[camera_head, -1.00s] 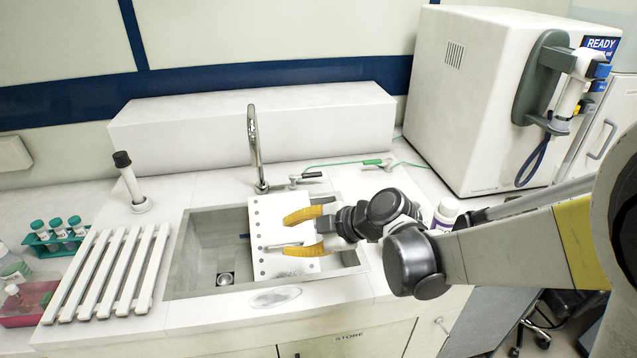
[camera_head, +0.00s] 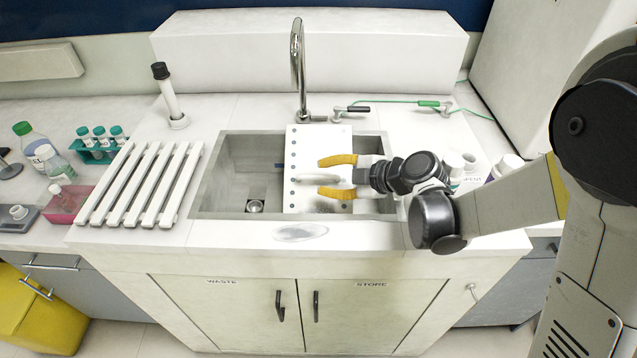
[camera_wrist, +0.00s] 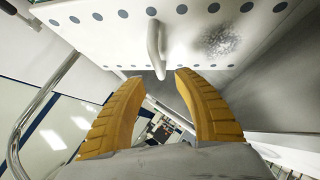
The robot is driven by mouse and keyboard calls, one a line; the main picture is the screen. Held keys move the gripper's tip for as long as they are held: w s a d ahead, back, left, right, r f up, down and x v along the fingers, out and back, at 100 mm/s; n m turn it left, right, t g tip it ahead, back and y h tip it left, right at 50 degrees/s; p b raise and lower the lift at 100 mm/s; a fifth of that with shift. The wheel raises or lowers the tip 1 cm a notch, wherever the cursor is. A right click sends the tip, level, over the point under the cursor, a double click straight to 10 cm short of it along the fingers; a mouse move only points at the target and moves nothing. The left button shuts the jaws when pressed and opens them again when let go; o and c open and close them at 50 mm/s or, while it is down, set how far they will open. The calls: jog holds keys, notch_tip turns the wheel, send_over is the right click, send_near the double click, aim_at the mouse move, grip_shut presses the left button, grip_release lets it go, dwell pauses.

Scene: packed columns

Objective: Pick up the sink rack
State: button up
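A white plate (camera_head: 304,160) with rows of dark holes and a bar handle (camera_head: 312,178) lies across the right part of the sink; I take it as the sink rack. My gripper (camera_head: 319,177) is open, its yellow fingers above and below the handle in the head view. In the wrist view the handle (camera_wrist: 155,45) stands out from the holed plate (camera_wrist: 110,30), its end near the gap between the fingertips of my gripper (camera_wrist: 163,75). The fingers are apart from each other, with no grip on the handle visible. The plate's right part is partly hidden by my gripper.
The sink basin (camera_head: 240,180) is open left of the plate. A tall faucet (camera_head: 298,65) stands behind it. A slatted white rack (camera_head: 140,187) lies left of the sink. Bottles (camera_head: 455,165) stand to the right, close to my wrist. Tubes (camera_head: 100,138) stand far left.

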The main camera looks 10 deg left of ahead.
aim_at(313, 177)
jog(key=b+x, duration=0.2)
jog(key=x, duration=0.3)
jog(key=shift+w+a+f, duration=0.1)
jog(key=shift+a+f, duration=0.05)
jog(key=shift+f, duration=0.05)
jog(key=shift+r, duration=0.1)
grip_shut()
